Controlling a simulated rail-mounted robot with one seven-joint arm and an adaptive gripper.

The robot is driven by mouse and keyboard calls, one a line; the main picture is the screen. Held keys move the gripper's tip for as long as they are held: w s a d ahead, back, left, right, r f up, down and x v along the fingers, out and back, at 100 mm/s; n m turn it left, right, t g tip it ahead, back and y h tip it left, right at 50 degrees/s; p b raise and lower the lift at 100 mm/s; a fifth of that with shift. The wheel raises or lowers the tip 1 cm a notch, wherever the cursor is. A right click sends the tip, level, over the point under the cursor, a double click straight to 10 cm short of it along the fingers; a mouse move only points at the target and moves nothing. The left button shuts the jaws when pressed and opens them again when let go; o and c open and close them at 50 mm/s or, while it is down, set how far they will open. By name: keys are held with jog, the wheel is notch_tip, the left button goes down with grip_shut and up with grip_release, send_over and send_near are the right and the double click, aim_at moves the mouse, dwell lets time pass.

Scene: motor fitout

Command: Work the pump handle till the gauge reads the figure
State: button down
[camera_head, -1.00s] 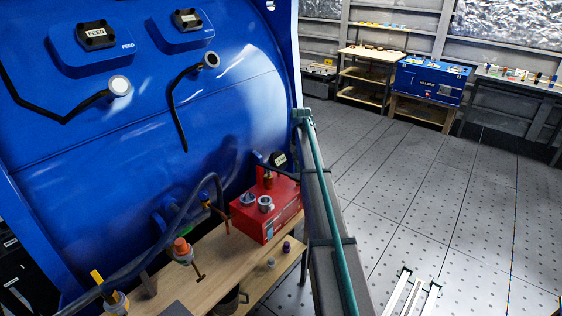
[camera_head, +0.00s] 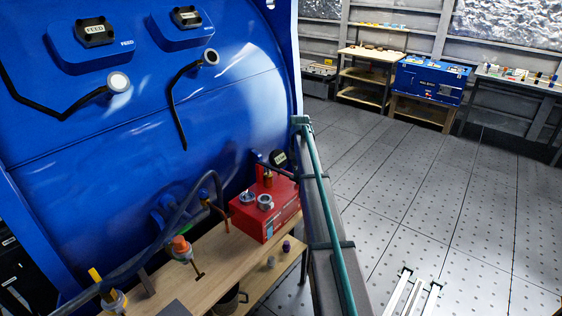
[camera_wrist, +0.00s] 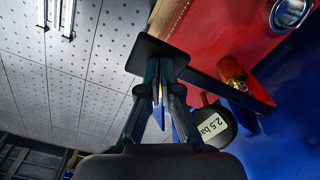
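The red pump (camera_head: 268,213) stands on the wooden bench under the large blue motor housing. Its dark handle (camera_head: 285,173) reaches right toward my arm; in the wrist view the black handle bar (camera_wrist: 228,92) runs from the pump to a black end piece. My gripper (camera_wrist: 162,66) has its fingers drawn close together at that end piece and appears shut on it. In the head view my arm hides the gripper. A round dark tag (camera_head: 279,159) beside the pump reads "2.5 bar" in the wrist view (camera_wrist: 212,127). A round metal-rimmed gauge (camera_head: 265,202) is on the pump top; its reading is not legible.
A hose (camera_head: 190,205) and brass fittings stand left of the pump. Shelves and a blue cabinet (camera_head: 432,80) stand at the back.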

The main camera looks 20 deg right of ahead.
aim_at(296, 180)
jog(key=f, duration=0.1)
jog(key=f+b, duration=0.1)
jog(key=f, duration=0.2)
jog(key=shift+w+a+f, duration=0.15)
jog(key=shift+w+f, duration=0.15)
jog(key=shift+s+d+r+p, duration=0.15)
jog(key=shift+r+p, duration=0.4)
jog(key=shift+r, duration=0.9)
jog(key=shift+s+r+p, duration=0.15)
jog(key=shift+r+p, duration=0.45)
jog(key=shift+r, duration=0.85)
jog(key=shift+s+d+r+p, duration=0.15)
jog(key=shift+r+p, duration=0.4)
jog(key=shift+r, duration=0.9)
jog(key=shift+f, duration=0.1)
